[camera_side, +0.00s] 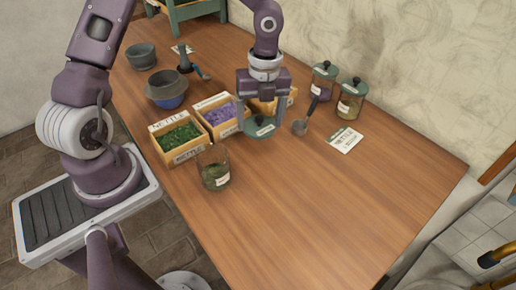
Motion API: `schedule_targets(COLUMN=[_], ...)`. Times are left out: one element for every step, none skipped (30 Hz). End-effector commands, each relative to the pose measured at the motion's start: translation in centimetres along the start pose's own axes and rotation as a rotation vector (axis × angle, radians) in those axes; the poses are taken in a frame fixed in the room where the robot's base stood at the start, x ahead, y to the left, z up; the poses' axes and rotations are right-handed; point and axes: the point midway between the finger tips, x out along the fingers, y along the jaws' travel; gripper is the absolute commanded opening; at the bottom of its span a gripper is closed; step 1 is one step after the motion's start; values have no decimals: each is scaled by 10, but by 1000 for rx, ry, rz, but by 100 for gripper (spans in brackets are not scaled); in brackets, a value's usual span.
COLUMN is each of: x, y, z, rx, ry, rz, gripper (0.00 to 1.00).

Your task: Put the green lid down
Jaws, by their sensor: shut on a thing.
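My gripper (263,104) points down over the middle of the table and is shut on the green lid (262,128). The lid is round with a small pale label on it. I cannot tell whether it touches the wooden table or hangs just above it. An open glass jar (215,168) with dark herb in the bottom and a white label stands to the left and nearer the front. It has no lid on it.
Wooden boxes hold green herb (179,137) and purple flowers (220,116); a third is partly hidden behind my gripper. Two jars with green lids (323,80) (351,99), a scoop (301,126) and a card (345,139) lie to the right. Bowls (166,90) stand back left. The front right is clear.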

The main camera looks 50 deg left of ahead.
Motion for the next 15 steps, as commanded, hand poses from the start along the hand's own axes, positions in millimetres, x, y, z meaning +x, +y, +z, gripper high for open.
schedule_targets(x=[13,21,30,35,40,45,51,57,66,71,76,81,83,84,84], y=[0,0,-1,-1,-1,-2,-2,-2,-2,-3,-3,-4,-4,-4,-4], z=[-1,-1,-1,-1,-1,-1,-1,-2,-2,-1,-1,-1,-1,-1,-1], rx=[4,5,4,4,2,2,2,3,3,1,2,1,1,1,1], ry=[5,4,5,4,4,3,3,4,4,4,3,4,3,2,1], rz=[5,6,5,5,4,4,5,5,4,5,4,4,2,2,1], gripper=[35,35,35,35,35,35,35,35,35,35,35,35,35,35,35])
